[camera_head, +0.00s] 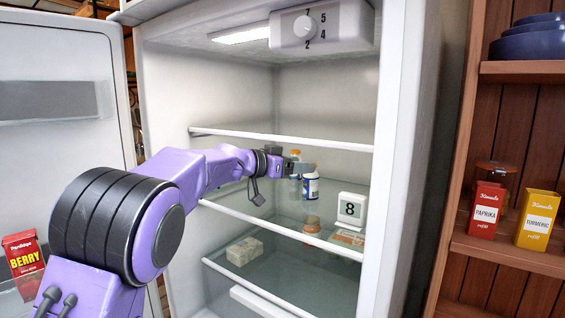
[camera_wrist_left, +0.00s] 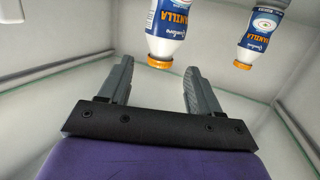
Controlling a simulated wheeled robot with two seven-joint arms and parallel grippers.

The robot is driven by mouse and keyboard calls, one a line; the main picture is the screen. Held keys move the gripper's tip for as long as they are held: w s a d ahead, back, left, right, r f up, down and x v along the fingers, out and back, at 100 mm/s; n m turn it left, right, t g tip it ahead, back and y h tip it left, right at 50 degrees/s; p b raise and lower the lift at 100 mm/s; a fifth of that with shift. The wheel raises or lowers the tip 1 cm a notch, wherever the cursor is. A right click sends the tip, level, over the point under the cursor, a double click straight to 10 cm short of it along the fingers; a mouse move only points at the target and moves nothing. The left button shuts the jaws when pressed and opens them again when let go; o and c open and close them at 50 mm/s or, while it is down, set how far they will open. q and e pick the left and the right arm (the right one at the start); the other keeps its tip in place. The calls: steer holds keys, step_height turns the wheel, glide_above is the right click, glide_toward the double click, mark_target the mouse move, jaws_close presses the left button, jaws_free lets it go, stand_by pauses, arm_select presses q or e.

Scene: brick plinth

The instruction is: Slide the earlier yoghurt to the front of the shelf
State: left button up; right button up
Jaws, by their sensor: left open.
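Two white and blue vanilla yoghurt bottles with orange caps stand inside the open fridge on the middle glass shelf (camera_head: 262,222). In the head view one bottle (camera_head: 311,187) stands just right of my left gripper (camera_head: 290,166); an orange cap (camera_head: 294,154) shows behind the gripper. In the left wrist view, one bottle (camera_wrist_left: 172,28) is ahead of and between the open fingers (camera_wrist_left: 158,78), apparently beyond the tips. The other bottle (camera_wrist_left: 262,28) is off to the right. The gripper is empty. I cannot read any dates. My right gripper is out of view.
A pale block (camera_head: 244,250) sits lower down. White shelf edges and the fridge's right wall (camera_head: 400,150) bound the space.

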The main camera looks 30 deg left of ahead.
arm_select(q)
steer(key=x, duration=0.5)
steer(key=shift+p, duration=0.4)
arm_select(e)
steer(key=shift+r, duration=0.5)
arm_select(q)
steer(key=shift+c, duration=0.3)
